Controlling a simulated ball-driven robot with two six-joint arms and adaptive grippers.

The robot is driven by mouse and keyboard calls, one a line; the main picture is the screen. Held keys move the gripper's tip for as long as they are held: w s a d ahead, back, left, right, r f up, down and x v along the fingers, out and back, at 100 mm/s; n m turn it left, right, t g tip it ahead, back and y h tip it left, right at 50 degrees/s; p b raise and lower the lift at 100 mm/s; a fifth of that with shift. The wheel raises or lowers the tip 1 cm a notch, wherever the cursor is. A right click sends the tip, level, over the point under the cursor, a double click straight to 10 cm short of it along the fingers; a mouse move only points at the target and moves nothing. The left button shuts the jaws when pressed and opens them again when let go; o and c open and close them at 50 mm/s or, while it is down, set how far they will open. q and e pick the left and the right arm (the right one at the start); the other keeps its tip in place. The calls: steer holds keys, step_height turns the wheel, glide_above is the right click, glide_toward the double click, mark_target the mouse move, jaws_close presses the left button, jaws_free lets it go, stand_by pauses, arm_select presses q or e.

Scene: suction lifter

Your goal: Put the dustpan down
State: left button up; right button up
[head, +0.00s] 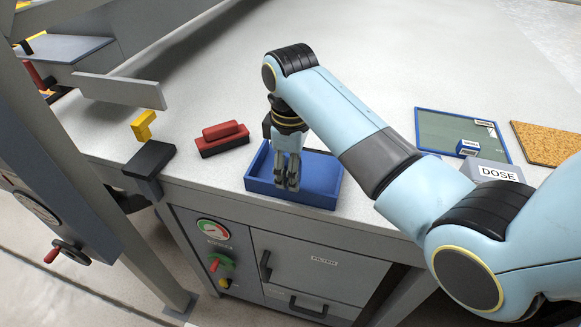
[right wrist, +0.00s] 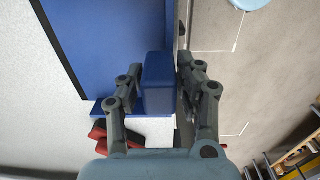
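The blue dustpan (head: 326,182), a shallow open tray, is level at the front edge of the grey table, beside the red brush. I cannot tell whether its underside touches the tabletop. In the right wrist view its blue floor (right wrist: 105,45) fills the upper left. A blue block, seemingly its handle (right wrist: 158,85), stands between my fingers. My right gripper (head: 287,181) points down over the dustpan's front part. In the right wrist view the right gripper (right wrist: 160,75) has a finger close against each side of the block and looks shut on it. My left gripper is not in view.
A red brush (head: 222,138) lies left of the dustpan. A grey clamp-like block with a yellow piece (head: 143,126) stands further left. A green board (head: 450,132), a cork mat (head: 548,143) and a "DOSE" label (head: 497,173) are at the right. The table behind is clear.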

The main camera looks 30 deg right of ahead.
steer(key=shift+o, duration=1.1)
steer(key=shift+w, duration=0.2)
steer(key=shift+s+r+b, duration=0.1)
steer(key=shift+r+b, duration=0.45)
steer(key=shift+r, duration=3.35)
